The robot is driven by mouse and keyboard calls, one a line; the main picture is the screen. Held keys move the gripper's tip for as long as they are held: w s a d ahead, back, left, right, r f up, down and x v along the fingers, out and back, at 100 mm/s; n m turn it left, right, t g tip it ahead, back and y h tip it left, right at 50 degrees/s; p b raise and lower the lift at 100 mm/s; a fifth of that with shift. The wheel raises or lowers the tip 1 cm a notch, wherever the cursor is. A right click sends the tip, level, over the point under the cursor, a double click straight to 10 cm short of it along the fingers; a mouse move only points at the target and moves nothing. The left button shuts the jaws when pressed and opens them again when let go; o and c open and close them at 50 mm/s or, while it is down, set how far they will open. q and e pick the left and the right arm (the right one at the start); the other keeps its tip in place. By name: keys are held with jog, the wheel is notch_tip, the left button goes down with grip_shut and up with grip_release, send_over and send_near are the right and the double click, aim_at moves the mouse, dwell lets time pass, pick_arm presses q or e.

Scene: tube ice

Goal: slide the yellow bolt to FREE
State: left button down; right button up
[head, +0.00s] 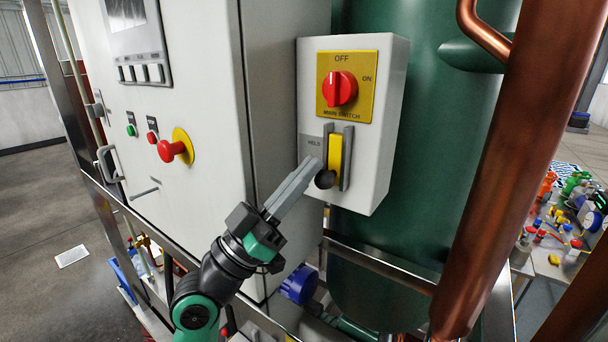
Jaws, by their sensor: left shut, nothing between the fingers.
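The yellow bolt (335,155) stands upright between two grey guide rails (347,158) on the front of a white switch box (379,150). A black round knob (325,179) is at the bolt's lower end. The word HELD is printed to the left of the bolt; no FREE label is readable. My left gripper (314,166) is shut and empty. Its fingertips are just left of the knob and overlap the box's lower left in the picture; I cannot tell whether they touch the knob. My right gripper is not in view.
A red rotary main switch (340,88) on a yellow plate sits above the bolt. A white cabinet (205,130) with a red emergency button (175,151) stands to the left. A green tank (430,150) is behind the box, and a thick copper pipe (505,150) runs down on the right.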

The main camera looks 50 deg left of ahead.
pick_arm(q)
jog(key=s+a+f+b, duration=0.1)
jog(key=s+f+b, duration=0.2)
jog(key=s, duration=0.5)
jog(key=shift+s+a+f, duration=0.15)
jog(key=shift+s+f, duration=0.1)
jog(key=shift+f, duration=0.3)
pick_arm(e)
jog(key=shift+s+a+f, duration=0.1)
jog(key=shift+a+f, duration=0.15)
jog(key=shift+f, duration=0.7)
